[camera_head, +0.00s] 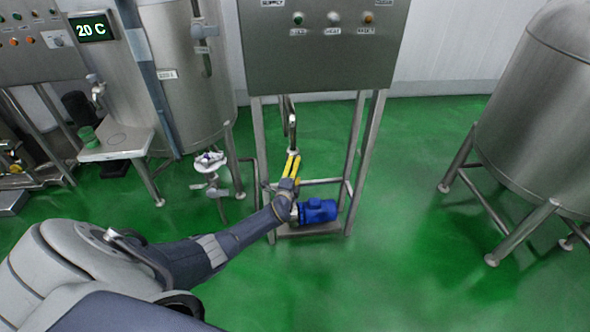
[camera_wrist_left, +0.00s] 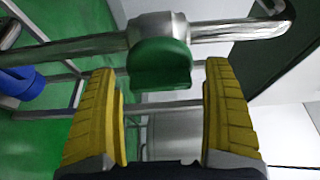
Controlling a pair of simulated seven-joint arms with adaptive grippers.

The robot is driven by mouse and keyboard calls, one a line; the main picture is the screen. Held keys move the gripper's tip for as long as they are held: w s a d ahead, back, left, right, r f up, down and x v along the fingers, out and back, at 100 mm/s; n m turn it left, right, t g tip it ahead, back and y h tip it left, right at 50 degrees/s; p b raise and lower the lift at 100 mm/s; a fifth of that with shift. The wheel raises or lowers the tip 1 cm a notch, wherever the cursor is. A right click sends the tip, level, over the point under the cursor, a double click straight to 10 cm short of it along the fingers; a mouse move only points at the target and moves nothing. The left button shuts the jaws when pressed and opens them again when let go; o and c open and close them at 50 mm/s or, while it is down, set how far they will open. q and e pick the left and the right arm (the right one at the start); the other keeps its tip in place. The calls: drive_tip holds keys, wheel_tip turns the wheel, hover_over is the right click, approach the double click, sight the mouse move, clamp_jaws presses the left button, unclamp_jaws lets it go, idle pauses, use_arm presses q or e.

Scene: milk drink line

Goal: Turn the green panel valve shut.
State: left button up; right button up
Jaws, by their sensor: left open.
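The green valve handle (camera_wrist_left: 160,62) sits on a steel pipe (camera_wrist_left: 238,30) in the left wrist view. It is a short, rounded green grip below a metal valve body (camera_wrist_left: 158,25). My left gripper (camera_wrist_left: 160,70) is open, with one yellow finger on each side of the handle. Gaps show between the handle and both fingers. In the head view my left gripper (camera_head: 291,166) reaches to the vertical pipe (camera_head: 291,118) under the control panel, and the green handle cannot be made out there. My right gripper is not in view.
The steel control panel (camera_head: 320,50) stands on a leg frame (camera_head: 360,160) around the pipe. A blue pump (camera_head: 318,210) sits low on this frame. A large tank (camera_head: 545,100) stands at right, another (camera_head: 190,80) at left. Green floor is open between.

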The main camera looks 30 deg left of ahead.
use_arm(q)
drive_tip(key=shift+w+a, duration=0.1)
drive_tip(key=shift+w, duration=0.1)
drive_tip(key=shift+c, duration=0.4)
drive_tip(key=c, duration=1.1)
